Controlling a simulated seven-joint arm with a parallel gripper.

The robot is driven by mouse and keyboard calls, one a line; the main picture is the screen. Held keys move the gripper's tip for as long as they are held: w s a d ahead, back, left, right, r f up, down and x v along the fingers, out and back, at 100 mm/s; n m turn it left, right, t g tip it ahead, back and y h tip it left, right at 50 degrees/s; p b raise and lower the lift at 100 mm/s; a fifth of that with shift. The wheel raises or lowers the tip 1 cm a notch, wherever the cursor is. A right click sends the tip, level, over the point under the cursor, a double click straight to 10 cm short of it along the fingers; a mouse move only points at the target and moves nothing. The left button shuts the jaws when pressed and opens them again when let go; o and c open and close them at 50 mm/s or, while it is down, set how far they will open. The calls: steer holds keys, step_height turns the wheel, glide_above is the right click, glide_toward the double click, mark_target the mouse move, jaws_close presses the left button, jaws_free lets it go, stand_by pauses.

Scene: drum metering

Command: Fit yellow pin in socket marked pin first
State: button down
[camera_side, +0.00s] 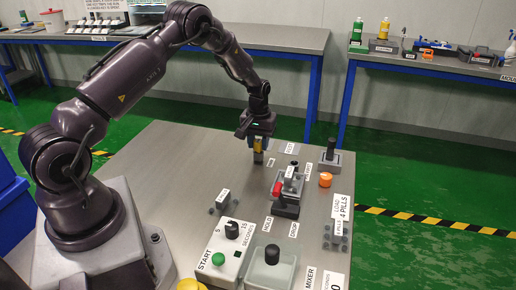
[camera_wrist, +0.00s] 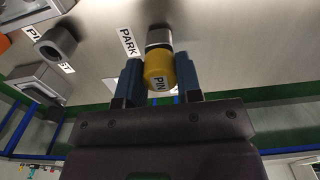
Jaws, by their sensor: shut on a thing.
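My gripper (camera_side: 257,146) is shut on the yellow pin (camera_side: 257,157), at the far part of the grey table. In the wrist view the pin (camera_wrist: 158,72), marked PIN, sits between the two blue fingers. A grey cylindrical part (camera_wrist: 159,37) shows at its far end, beside the PARK label. I cannot tell whether this is the pin's shank or a holder, nor whether the pin is clear of the table. A round grey socket (camera_wrist: 58,42) with a dark opening stands to the left, apart from the pin. It partly covers a label reading PI...ET.
A grey block with a black upright handle (camera_side: 331,153) and an orange knob (camera_side: 325,180) stand to the right. A red-handled fixture (camera_side: 287,190) is nearer. The table's left part is clear.

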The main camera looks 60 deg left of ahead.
mark_target(258, 141)
steer(key=shift+r, duration=2.65)
steer(key=shift+r, duration=2.05)
steer(key=w+d, duration=0.6)
steer(key=d, duration=0.4)
steer(key=shift+w+f, duration=0.15)
steer(key=shift+f, duration=0.3)
